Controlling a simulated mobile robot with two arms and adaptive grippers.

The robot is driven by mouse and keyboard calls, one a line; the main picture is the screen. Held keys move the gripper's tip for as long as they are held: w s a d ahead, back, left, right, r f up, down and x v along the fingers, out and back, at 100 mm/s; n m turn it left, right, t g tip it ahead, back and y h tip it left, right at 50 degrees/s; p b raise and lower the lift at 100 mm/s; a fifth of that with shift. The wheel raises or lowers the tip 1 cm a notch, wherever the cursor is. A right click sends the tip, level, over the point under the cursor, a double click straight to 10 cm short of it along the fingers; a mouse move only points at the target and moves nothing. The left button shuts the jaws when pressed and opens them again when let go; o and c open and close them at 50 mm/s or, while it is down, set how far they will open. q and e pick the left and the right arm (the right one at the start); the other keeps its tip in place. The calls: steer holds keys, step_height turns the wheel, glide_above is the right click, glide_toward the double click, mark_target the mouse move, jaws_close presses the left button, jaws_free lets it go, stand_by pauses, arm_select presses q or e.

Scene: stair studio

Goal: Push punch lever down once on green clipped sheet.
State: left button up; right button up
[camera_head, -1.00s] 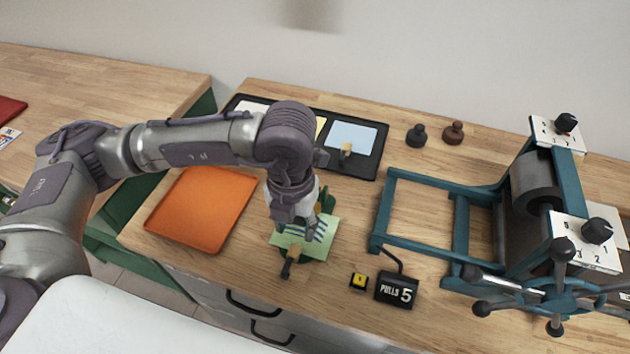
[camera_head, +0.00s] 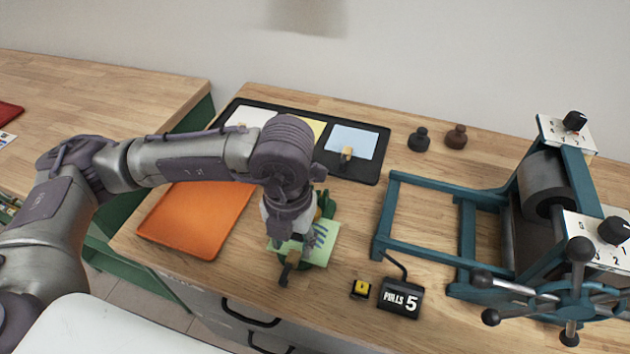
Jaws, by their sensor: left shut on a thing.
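My left gripper (camera_head: 294,243) points down over the green sheet (camera_head: 318,257) near the front edge of the table. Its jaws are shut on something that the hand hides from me. The light green sheet has blue marks and lies flat. A tan and dark clip-like piece (camera_head: 288,268) sits at its front left edge, close to the fingertips. Dark green parts of the punch (camera_head: 326,204) show behind and right of the gripper. The lever cannot be made out clearly, nor whether it is down. My right gripper is not in view.
An orange tray (camera_head: 195,222) lies left. A black tray (camera_head: 372,172) with white, yellow and blue sheets is behind. A yellow-topped block (camera_head: 360,289) and a "PULLS 5" counter (camera_head: 400,297) stand right, before a teal press (camera_head: 415,256). Two dark knobs (camera_head: 419,140) (camera_head: 456,137) stand behind.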

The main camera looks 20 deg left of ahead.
arm_select(q)
steer(key=shift+f+b, duration=0.4)
steer(key=shift+b, duration=0.05)
stand_by(0.4)
steer(key=shift+r, duration=0.65)
stand_by(0.3)
steer(key=o, duration=1.4)
steer(key=shift+r+p, duration=0.1)
steer(key=shift+p, duration=0.2)
steer(key=s+r+p, duration=0.4)
steer(key=s+r, duration=0.2)
steer(key=r, duration=0.1)
steer(key=shift+r+p, duration=0.4)
